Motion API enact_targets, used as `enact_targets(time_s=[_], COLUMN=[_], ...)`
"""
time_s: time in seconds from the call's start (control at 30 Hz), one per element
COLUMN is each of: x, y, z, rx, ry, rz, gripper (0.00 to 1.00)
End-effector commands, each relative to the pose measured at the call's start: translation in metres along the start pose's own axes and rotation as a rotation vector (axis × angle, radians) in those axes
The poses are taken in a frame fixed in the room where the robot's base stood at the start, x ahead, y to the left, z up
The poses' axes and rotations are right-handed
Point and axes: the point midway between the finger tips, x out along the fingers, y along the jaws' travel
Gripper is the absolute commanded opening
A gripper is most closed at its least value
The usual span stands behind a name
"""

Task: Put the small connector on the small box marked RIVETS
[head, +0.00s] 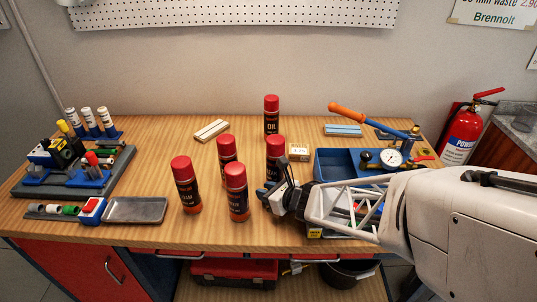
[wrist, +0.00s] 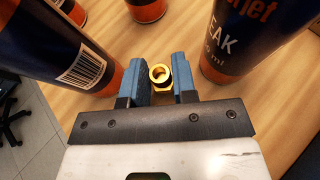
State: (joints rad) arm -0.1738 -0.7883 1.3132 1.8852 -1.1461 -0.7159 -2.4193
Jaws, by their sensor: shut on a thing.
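My gripper (head: 268,190) is low among the spray cans near the middle of the bench. In the wrist view its blue fingers (wrist: 160,82) are shut on a small brass connector (wrist: 160,76), whose round open end faces the camera. The connector cannot be made out in the head view. A small tan box (head: 299,152) with a white label stands behind my gripper, beside a can; its print is too small to read surely. Another small yellow box (head: 315,233) is partly hidden under my arm, its label unclear.
Several red-capped spray cans crowd around my gripper, including a front one (head: 237,195), a left one (head: 186,187) and a back one (head: 271,120). A blue tray (head: 335,162) with a gauge (head: 391,158) lies right. A grey metal tray (head: 135,209) is left. The back middle is mostly clear.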

Motion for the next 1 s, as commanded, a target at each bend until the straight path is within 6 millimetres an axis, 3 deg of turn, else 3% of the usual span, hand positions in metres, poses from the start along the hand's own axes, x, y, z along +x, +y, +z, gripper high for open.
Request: enact_targets(time_s=[0.5, 0.53, 0.67, 1.0], x=[0.0025, 0.0025, 0.0024, 0.0022], y=[0.0002, 0.0001, 0.0001, 0.0001], z=[-0.0063, -0.0062, -0.0061, -0.0055], rx=[-0.001, -0.001, -0.001, -0.001], ry=[0.000, 0.000, 0.000, 0.000], rz=[0.001, 0.001, 0.001, 0.000], gripper=[0.00, 0.29, 0.49, 0.51])
